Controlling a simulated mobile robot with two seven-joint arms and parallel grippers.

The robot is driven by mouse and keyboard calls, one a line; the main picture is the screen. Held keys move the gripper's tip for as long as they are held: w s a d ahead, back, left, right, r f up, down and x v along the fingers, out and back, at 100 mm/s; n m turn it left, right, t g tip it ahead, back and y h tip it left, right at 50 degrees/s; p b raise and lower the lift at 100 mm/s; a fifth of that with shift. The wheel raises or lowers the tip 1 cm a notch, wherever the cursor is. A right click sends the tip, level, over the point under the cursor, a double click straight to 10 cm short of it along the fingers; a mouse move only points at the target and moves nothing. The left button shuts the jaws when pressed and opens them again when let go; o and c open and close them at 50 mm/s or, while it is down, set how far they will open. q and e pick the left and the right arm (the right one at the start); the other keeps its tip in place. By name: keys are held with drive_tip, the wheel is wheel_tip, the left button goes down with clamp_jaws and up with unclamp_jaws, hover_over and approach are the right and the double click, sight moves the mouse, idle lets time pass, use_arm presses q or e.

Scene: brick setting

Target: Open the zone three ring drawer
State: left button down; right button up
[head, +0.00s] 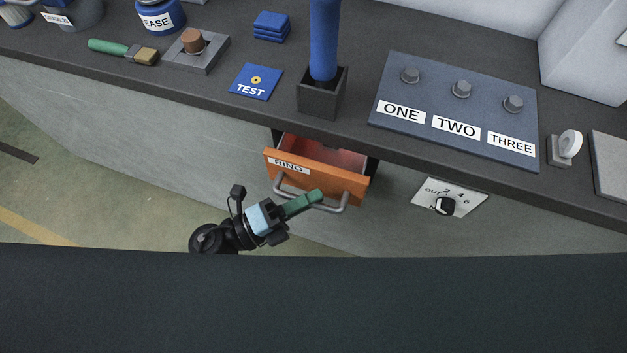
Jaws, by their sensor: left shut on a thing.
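The orange ring drawer (330,180), labelled RING, sits under the counter edge and is pulled partly out. Its reddish inside shows and looks empty where visible. A grey bar handle (335,208) runs across its front. My left gripper (312,199) has green fingers shut on the handle, right of its middle. The fingers hide part of the bar. My right gripper is not in view.
The dark counter (210,105) overhangs the drawer. On it stand a blue post in a dark square holder (322,93), a blue TEST card (256,82) and a panel labelled ONE, TWO, THREE (455,105). A dial plate (449,197) is right of the drawer.

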use_arm(q)
drive_tip(key=s+a, duration=0.3)
drive_tip(key=s, duration=0.8)
drive_tip(key=shift+s+a+p, duration=0.25)
drive_tip(key=shift+a+p, duration=0.15)
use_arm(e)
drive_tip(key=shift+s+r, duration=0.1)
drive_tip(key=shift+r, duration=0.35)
use_arm(q)
drive_tip(key=c, duration=1.5)
unclamp_jaws()
drive_tip(key=shift+o, duration=0.2)
